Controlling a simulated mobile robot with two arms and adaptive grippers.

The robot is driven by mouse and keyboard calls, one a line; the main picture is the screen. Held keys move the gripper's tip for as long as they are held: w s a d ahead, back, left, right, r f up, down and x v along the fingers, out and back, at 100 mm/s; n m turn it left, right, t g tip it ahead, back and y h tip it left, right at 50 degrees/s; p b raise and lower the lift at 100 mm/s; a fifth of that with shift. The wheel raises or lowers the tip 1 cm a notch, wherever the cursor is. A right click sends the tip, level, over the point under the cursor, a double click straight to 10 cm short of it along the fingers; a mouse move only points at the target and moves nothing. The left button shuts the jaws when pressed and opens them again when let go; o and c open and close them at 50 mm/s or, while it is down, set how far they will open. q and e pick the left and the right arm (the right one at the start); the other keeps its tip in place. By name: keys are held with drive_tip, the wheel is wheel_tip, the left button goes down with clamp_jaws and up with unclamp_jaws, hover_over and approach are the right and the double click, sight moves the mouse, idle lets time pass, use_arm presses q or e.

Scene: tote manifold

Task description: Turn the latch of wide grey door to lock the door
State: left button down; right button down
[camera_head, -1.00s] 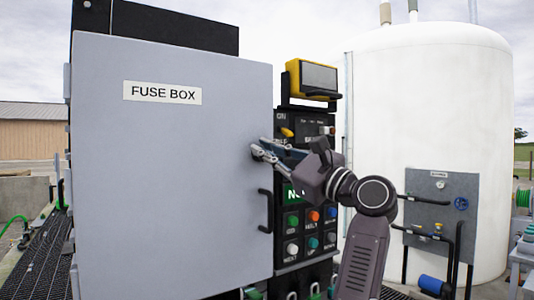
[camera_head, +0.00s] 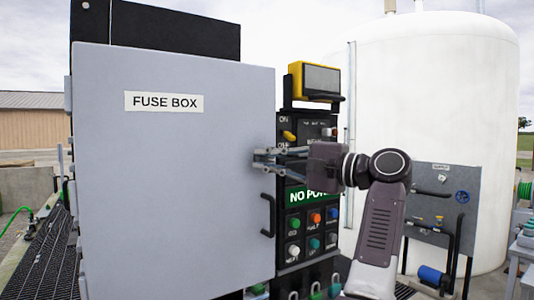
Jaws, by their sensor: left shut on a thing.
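The wide grey door (camera_head: 165,190) with the "FUSE BOX" label fills the left of the head view and looks closed against its cabinet. Its dark handle (camera_head: 268,214) is at the right edge, below the latch spot.
A black control panel (camera_head: 310,247) with several coloured buttons and a "NO POWER" type sign, partly covered by my arm, is right of the door. A yellow display unit (camera_head: 315,79) sits above it. A white tank (camera_head: 440,90) stands behind.

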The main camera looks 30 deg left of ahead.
use_arm(q)
drive_tip(key=shift+n, duration=0.5)
drive_tip(key=shift+f, duration=0.1)
drive_tip(key=c, duration=2)
unclamp_jaws()
drive_tip(key=shift+d, duration=5.95)
